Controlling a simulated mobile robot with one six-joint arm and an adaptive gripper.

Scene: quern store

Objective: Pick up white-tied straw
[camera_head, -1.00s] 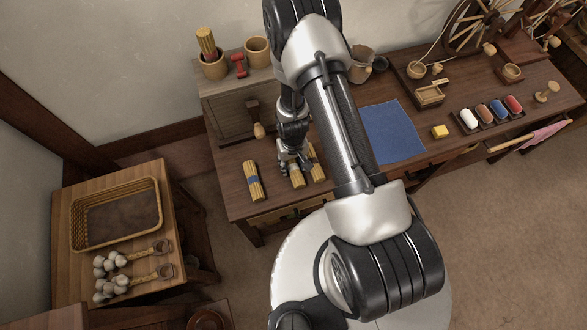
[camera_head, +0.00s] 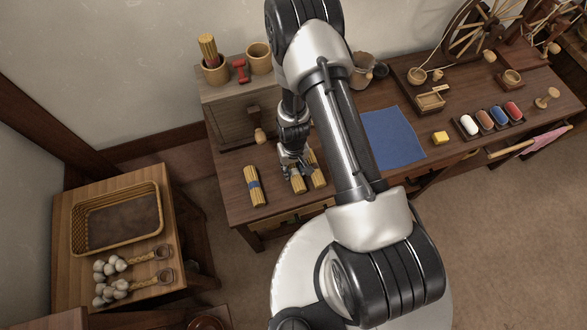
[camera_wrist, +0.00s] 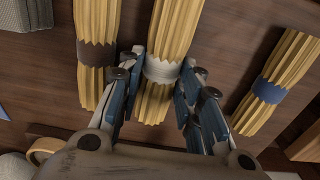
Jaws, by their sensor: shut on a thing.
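The white-tied straw (camera_wrist: 158,70) is a yellow bundle with a white band, in the middle of the wrist view. My gripper (camera_wrist: 160,72) is shut on it, one finger on each side at the band. In the head view, my gripper (camera_head: 292,165) is over the dark wooden bench, and the straw's near end (camera_head: 298,185) shows below it. The rest of the bundle is hidden by my gripper there. I cannot tell whether it is clear of the bench top.
A dark-tied straw bundle (camera_wrist: 96,52) lies close beside the held one. A blue-tied bundle (camera_head: 254,187) lies a little apart on the bench (camera_head: 230,200).

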